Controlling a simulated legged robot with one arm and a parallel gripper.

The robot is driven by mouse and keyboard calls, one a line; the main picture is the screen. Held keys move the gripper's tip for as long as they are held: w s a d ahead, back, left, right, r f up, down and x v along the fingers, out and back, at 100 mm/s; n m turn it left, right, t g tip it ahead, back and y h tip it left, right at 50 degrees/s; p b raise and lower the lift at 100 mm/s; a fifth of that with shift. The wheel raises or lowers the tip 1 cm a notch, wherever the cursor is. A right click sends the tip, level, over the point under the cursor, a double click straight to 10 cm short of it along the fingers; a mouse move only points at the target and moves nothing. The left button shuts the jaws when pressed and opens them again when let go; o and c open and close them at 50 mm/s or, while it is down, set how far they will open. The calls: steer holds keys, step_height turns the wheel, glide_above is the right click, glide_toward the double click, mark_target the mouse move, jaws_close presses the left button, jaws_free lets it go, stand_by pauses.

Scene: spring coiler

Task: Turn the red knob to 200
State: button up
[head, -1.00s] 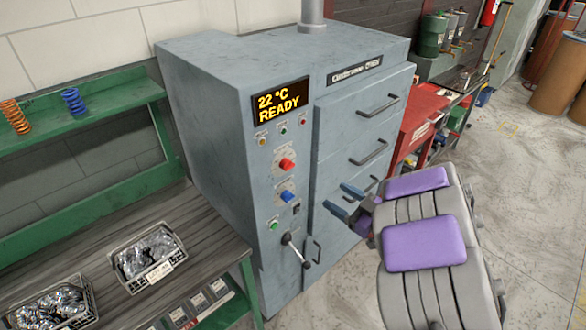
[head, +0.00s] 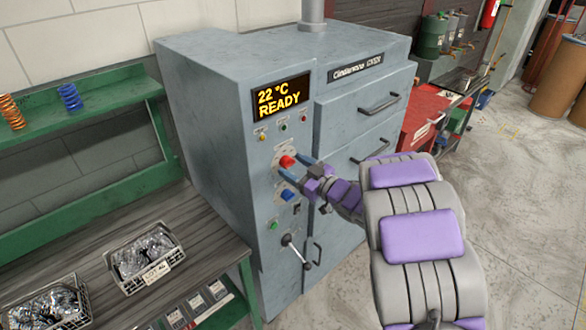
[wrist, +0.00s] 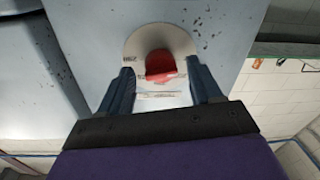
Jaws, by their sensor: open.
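The red knob (head: 287,161) sits on the front panel of the grey-blue oven (head: 215,90), below a display reading "22 °C READY". My gripper (head: 292,167) is at the panel, with its blue fingers around the knob's area. In the wrist view, the red knob (wrist: 160,66) shows on a round dial plate, between and beyond the two open fingers of my gripper (wrist: 160,90). I cannot tell whether the fingers touch it. The dial's numbers are too small or hidden to read.
A blue knob (head: 288,195) sits just below the red one, with a green button (head: 274,225) and a lever (head: 296,250) lower down. Drawer handles (head: 380,104) stick out to the right. A green workbench (head: 70,212) with trays stands left.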

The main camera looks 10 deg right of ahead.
steer(key=shift+w+a, duration=0.3)
steer(key=shift+w, duration=0.05)
steer(key=c, duration=1)
